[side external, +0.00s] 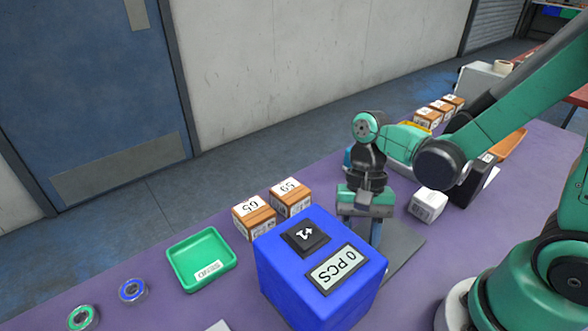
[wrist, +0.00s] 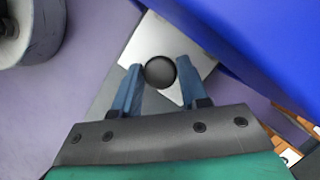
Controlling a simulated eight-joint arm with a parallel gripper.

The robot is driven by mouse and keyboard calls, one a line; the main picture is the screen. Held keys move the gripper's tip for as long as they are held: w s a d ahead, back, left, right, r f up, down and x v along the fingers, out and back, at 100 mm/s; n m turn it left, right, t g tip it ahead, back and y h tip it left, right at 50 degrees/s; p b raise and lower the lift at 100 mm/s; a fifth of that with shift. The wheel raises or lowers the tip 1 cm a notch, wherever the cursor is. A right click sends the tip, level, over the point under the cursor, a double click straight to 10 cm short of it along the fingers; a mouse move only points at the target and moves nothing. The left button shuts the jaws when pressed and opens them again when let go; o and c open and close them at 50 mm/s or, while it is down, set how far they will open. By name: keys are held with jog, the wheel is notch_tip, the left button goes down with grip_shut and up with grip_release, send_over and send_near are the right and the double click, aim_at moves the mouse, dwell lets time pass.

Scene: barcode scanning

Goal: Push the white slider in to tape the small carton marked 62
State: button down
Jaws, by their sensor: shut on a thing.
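In the wrist view, a pale, white-looking slider plate (wrist: 152,36) lies beside the blue box, with a round black knob (wrist: 159,72) on it. My gripper (wrist: 158,72) has its blue fingers on either side of the knob and is shut on it. In the side view, my gripper (side external: 374,232) points down behind the blue box, and its fingertips are partly hidden. I cannot make out a carton marked 62 in either view.
A blue box (side external: 280,265) with a "+1" button and a "0 PCS" display stands close to my gripper. A green tray (side external: 190,262) and tape rolls (side external: 132,291) lie left. A white box (side external: 428,204) stands right.

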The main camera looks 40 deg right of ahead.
jog(key=shift+c, duration=2.4)
grip_release()
jog(key=shift+a, duration=0.25)
jog(key=shift+d, duration=0.1)
jog(key=shift+v, duration=2.8)
jog(key=w+d+r+n+t+h, duration=0.3)
jog(key=w+r+n+t, duration=0.1)
jog(key=n+t, duration=0.5)
jog(key=shift+d+r+t, duration=0.3)
jog(key=shift+d+t, duration=0.05)
jog(key=shift+t, duration=0.35)
